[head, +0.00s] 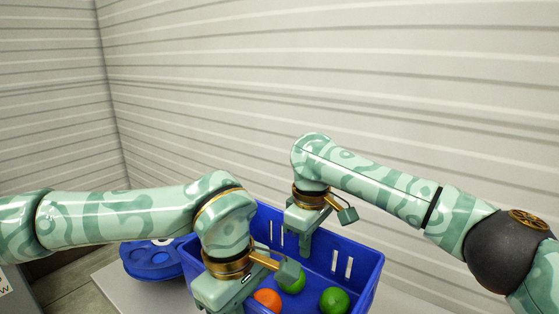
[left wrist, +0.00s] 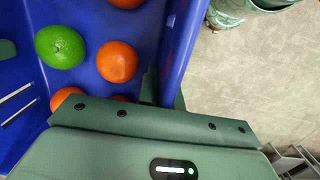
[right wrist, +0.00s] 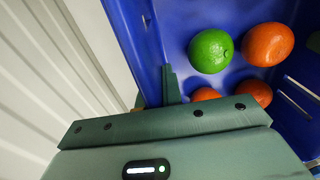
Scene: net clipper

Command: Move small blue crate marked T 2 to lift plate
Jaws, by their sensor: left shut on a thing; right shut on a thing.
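A blue crate (head: 367,268) with slotted walls stands at the lower middle of the head view, holding oranges and green citrus fruits. No T 2 marking shows. My right gripper (head: 303,243) is shut on the crate's far wall, which also shows in the right wrist view (right wrist: 128,35). My left gripper (head: 218,298) is shut on the near-left wall; its fingers pinch the rim in the left wrist view (left wrist: 183,45). The left forearm and hand hide part of the crate. I cannot identify the lift plate in these frames.
A round blue object (head: 150,264) with a white centre lies just left of the crate on a pale grey surface (head: 112,284). Ribbed light walls (head: 300,80) rise close behind. Bare floor (left wrist: 255,85) shows beside the crate in the left wrist view.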

